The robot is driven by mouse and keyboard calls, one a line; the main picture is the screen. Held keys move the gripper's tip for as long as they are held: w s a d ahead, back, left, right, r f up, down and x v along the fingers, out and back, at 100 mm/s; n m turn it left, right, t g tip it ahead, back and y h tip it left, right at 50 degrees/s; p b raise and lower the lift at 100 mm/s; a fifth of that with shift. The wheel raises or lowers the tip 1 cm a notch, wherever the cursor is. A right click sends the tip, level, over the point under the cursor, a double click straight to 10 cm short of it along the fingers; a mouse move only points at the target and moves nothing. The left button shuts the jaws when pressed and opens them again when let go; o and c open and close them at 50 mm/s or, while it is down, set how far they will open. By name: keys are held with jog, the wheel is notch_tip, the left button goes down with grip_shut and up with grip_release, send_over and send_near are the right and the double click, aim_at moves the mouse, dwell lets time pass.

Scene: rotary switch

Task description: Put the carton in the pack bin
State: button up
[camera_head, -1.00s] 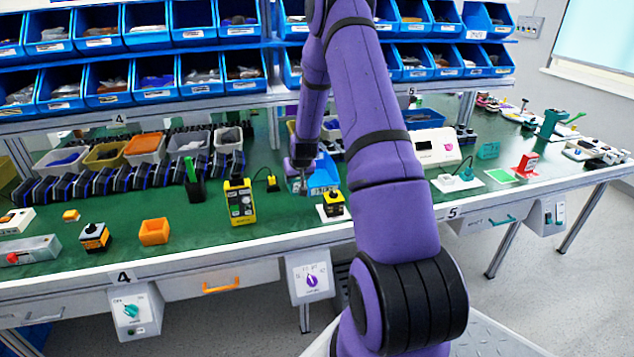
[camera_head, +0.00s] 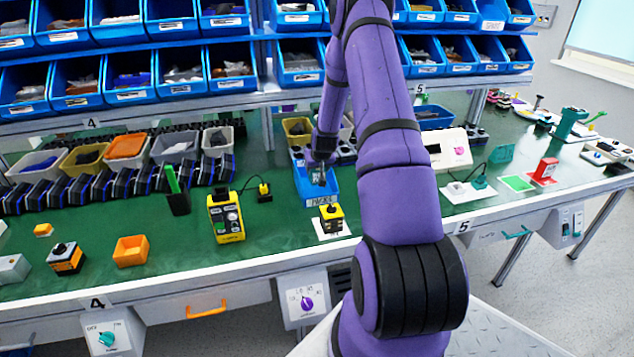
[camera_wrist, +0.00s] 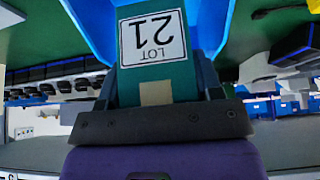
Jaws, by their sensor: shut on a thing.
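The carton (camera_wrist: 180,84) is dark teal with a white "LOT 21" label. It fills the middle of the wrist view, between the fingers of my gripper (camera_wrist: 157,88). My gripper is shut on it. The blue pack bin (camera_wrist: 90,22) shows around the carton's far end in the wrist view. In the head view the pack bin (camera_head: 302,186) stands on the green bench with a label on its front. My gripper (camera_head: 318,178) points down over the bin's opening there. The carton is small and mostly hidden in that view, so its depth in the bin cannot be told.
A yellow-and-black switch block (camera_head: 331,218) stands on a white plate just in front of the bin. A yellow control box (camera_head: 226,218) is to the left, a white device (camera_head: 447,148) to the right. Blue shelf bins (camera_head: 300,68) hang above and behind.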

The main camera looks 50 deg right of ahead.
jog(key=shift+f, duration=2.9)
jog(key=shift+f, duration=0.15)
jog(key=o, duration=1)
